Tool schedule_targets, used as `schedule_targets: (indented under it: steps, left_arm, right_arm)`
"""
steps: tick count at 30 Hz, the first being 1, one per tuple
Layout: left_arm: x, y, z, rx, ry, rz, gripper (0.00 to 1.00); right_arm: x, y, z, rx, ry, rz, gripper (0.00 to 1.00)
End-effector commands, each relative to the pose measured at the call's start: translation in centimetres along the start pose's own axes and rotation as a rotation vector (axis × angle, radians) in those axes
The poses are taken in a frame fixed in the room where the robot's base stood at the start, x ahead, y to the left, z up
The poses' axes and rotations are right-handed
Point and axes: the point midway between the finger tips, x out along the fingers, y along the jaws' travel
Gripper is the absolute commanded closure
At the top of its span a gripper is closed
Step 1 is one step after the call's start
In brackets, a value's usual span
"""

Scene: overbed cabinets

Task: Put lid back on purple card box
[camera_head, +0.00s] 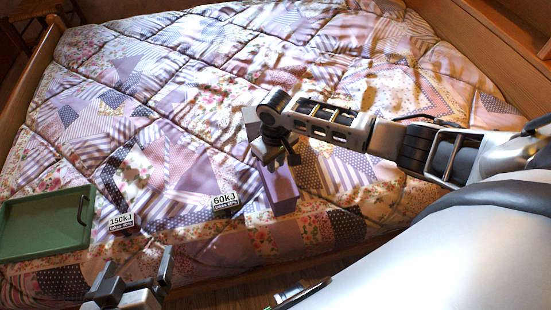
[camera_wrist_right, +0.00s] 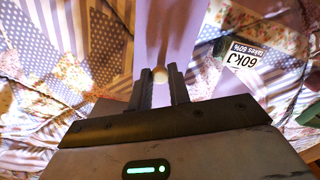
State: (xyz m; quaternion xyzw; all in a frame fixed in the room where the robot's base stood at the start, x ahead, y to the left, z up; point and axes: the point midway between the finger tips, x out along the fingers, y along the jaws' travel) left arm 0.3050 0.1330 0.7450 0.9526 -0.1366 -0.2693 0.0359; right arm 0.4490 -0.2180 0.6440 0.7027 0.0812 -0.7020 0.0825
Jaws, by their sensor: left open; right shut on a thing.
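A long purple card box (camera_head: 282,192) lies on the quilt near the middle of the bed's front side in the head view. My right gripper (camera_head: 272,150) is over its middle and hides part of it. In the right wrist view, my right gripper (camera_wrist_right: 160,85) is shut on a small pale knob (camera_wrist_right: 160,74) on a long purple surface (camera_wrist_right: 182,30), which looks like the lid. I cannot tell whether the lid touches the box or how well it lines up. My left gripper (camera_head: 137,270) is open and empty, low in front of the bed.
A green tray with a dark handle (camera_head: 45,228) lies at the bed's left corner. Labels reading 150kJ (camera_head: 121,222) and 60kJ (camera_head: 225,201) stand on the quilt (camera_head: 185,80). The 60kJ one is close left of the box. The quilt behind is clear.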

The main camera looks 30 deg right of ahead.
Motion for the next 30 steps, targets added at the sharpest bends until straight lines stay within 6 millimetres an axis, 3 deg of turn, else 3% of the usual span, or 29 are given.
schedule_targets:
  steps: [13,14,16,22,24,30]
  left_arm:
    - [-0.05,0.02,-0.11,0.0,0.0,0.0,0.02]
    - [-0.05,0.02,-0.11,0.0,0.001,0.0,0.02]
    - [-0.05,0.02,-0.11,0.0,0.001,0.0,0.02]
    - [-0.05,0.02,-0.11,0.0,0.001,0.0,0.02]
    - [-0.04,0.02,-0.11,0.0,0.001,0.0,0.02]
    - [-0.04,0.02,-0.11,0.0,0.001,0.0,0.02]
  right_arm:
    - [0.01,-0.01,0.0,0.0,0.0,0.0,1.0]
    - [0.01,0.0,0.0,0.0,0.0,0.0,0.73]
    - [0.0,0.0,0.0,0.0,0.0,0.0,0.56]
    - [0.0,0.0,-0.01,0.0,0.0,0.0,0.56]
    - [0.0,0.01,0.0,0.0,0.0,0.0,0.37]
    - [0.0,0.01,0.0,0.0,0.0,0.0,0.34]
